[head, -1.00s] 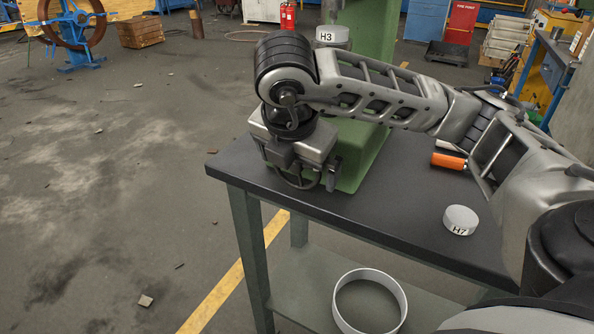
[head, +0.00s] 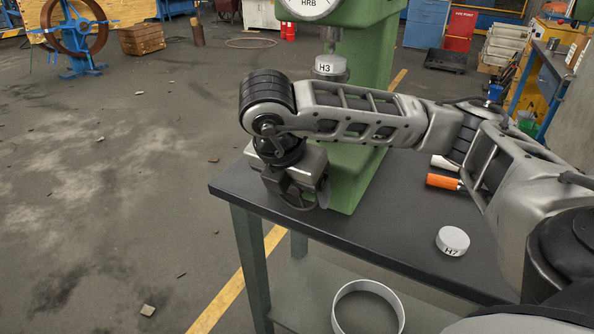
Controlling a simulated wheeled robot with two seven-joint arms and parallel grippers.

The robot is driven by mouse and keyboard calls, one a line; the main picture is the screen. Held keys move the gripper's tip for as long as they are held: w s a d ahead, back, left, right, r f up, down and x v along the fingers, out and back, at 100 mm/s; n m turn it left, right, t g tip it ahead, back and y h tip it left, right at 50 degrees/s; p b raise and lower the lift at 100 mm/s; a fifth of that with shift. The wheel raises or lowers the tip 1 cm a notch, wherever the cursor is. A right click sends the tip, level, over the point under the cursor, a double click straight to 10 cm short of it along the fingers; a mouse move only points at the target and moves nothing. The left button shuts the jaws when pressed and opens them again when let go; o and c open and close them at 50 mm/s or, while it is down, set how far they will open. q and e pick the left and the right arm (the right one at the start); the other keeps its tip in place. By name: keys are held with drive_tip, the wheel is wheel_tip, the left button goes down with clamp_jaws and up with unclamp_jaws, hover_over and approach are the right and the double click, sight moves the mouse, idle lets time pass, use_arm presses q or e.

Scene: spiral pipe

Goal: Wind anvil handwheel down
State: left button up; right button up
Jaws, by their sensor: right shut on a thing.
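The green hardness tester (head: 366,100) stands on the dark bench, with part of a dial marked HRB (head: 309,4) at the top of the view. A pale round block marked H3 (head: 329,67) sits up in front of its column. The anvil handwheel (head: 299,201) is low at the tester's front, mostly hidden behind my right gripper. My right gripper (head: 296,192) points down there and is shut on the handwheel's rim; its fingertips are partly hidden. My left gripper is not in view.
A pale disc marked H7 (head: 452,241) lies on the bench top (head: 355,225) at the right. An orange-handled tool (head: 443,181) lies behind it, beside my right arm. A light ring (head: 368,304) is on the lower shelf. The floor at left is mostly clear.

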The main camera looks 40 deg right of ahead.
drive_tip(key=shift+r+g+p, duration=0.4)
drive_tip(key=shift+r+p, duration=0.1)
drive_tip(key=shift+p, duration=0.35)
drive_tip(key=g+h+p, duration=0.1)
drive_tip(key=p, duration=0.3)
drive_tip(key=shift+w+a+f+n+g+p, duration=0.1)
drive_tip(key=shift+n+g+p, duration=0.2)
drive_tip(key=shift+g+p, duration=0.1)
drive_tip(key=g+p, duration=0.1)
drive_tip(key=p, duration=0.1)
drive_tip(key=shift+f+h+p, duration=0.2)
drive_tip(key=shift+h+p, duration=0.1)
drive_tip(key=shift+p, duration=0.1)
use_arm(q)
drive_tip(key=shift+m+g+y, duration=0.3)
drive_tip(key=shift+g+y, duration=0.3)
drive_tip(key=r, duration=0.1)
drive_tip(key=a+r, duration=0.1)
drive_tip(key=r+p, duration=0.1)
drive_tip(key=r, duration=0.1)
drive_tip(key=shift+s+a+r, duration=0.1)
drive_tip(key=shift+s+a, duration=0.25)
use_arm(e)
drive_tip(key=shift+f+n+g, duration=0.15)
drive_tip(key=shift+n+g, duration=0.15)
drive_tip(key=shift+g, duration=0.2)
drive_tip(key=shift+f+h, duration=0.1)
drive_tip(key=shift+h, duration=0.2)
